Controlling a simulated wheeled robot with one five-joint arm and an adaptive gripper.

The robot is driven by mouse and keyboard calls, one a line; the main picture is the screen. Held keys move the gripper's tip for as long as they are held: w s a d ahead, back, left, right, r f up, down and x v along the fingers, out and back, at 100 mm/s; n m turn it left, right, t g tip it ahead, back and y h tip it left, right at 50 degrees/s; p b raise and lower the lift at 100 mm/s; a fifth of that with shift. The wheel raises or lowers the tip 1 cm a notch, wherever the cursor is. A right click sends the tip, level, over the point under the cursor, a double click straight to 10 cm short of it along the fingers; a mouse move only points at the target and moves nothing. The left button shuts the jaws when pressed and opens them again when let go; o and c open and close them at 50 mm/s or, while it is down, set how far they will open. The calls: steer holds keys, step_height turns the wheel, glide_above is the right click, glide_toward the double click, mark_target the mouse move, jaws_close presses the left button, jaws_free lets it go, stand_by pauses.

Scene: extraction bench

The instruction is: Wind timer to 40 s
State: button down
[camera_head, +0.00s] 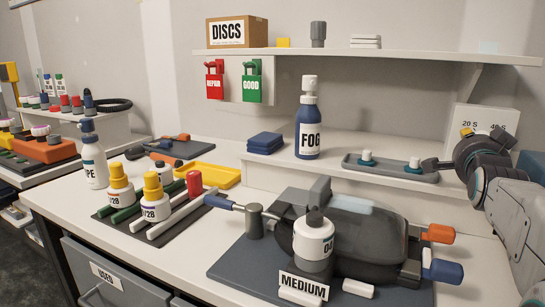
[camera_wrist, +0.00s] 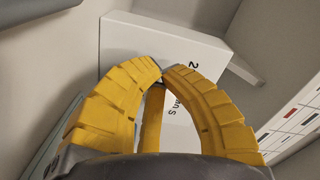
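The timer (camera_head: 491,119) is a white box on the raised shelf at the right, marked "20 S" and "40 S" in the head view. Its white face (camera_wrist: 136,42) also shows in the wrist view, with dark lettering partly covered by my fingers. No dial or pointer is visible; my gripper hides part of the face. My gripper (camera_wrist: 161,72) has yellow ribbed fingers whose tips come together in front of the timer. I see nothing held between them, and cannot tell whether they touch the box. In the head view my gripper (camera_head: 466,133) is before the timer's lower left.
A grey tray (camera_head: 392,173) with small teal-and-white items lies just left of my gripper. A "FOG" bottle (camera_head: 308,125) stands farther left. The upper shelf (camera_head: 400,55) overhangs the bench. A dark machine (camera_head: 350,240) with orange and blue handles stands in front, below.

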steer(key=shift+r, duration=0.1)
steer(key=shift+s+a+b, duration=0.3)
steer(key=shift+s+b, duration=0.15)
steer(key=shift+b, duration=0.15)
steer(key=shift+b+v, duration=1)
steer(key=shift+v, duration=1.35)
steer(key=shift+s+f+b, duration=0.1)
steer(key=shift+f+b, duration=0.3)
steer(key=shift+b, duration=0.4)
steer(key=shift+s+a+b, duration=0.1)
steer(key=shift+s+b, duration=0.1)
steer(key=shift+b, duration=0.65)
